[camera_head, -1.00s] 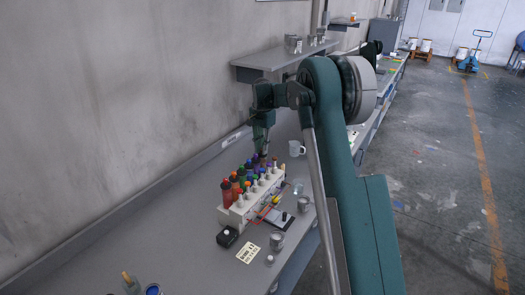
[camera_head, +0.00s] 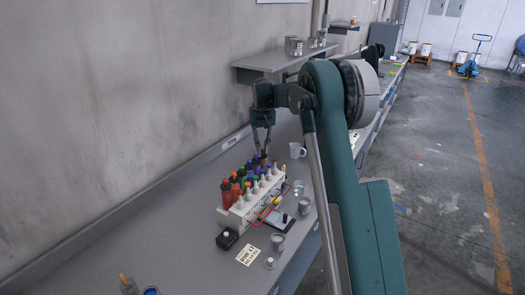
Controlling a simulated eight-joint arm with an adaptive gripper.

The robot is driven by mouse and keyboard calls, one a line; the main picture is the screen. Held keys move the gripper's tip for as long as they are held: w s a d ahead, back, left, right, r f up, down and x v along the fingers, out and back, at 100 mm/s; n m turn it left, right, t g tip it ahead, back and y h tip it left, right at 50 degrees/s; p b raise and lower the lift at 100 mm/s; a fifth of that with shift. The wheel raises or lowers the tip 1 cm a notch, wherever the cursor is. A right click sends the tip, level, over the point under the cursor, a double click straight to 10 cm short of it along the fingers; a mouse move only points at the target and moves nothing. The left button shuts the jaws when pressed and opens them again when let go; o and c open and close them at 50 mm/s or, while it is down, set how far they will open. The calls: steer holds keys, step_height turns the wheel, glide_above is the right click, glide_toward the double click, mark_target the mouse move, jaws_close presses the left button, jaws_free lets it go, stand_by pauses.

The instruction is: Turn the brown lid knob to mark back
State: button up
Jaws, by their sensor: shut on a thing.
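A white rack (camera_head: 240,213) on the bench holds a row of bottles with coloured lids. Red, orange, green and purple ones show along it. My gripper (camera_head: 264,154) points down at the far end of the rack, its two fingers shut on a small lid there. I take this to be the brown lid knob, which is mostly hidden between the fingertips. Its pointer and the marks around it are too small or hidden to read.
A white mug (camera_head: 297,150) stands just right of my gripper. A wall shelf (camera_head: 275,62) hangs behind my arm.

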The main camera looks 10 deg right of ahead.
steer(key=n, duration=0.5)
steer(key=shift+n+b, duration=0.3)
steer(key=n, duration=0.5)
steer(key=shift+a, duration=0.1)
steer(key=n, duration=0.7)
steer(key=shift+s+b, duration=0.1)
steer(key=shift+b, duration=0.25)
steer(key=o, duration=0.9)
steer(key=shift+r, duration=0.1)
steer(key=shift+r, duration=3.9)
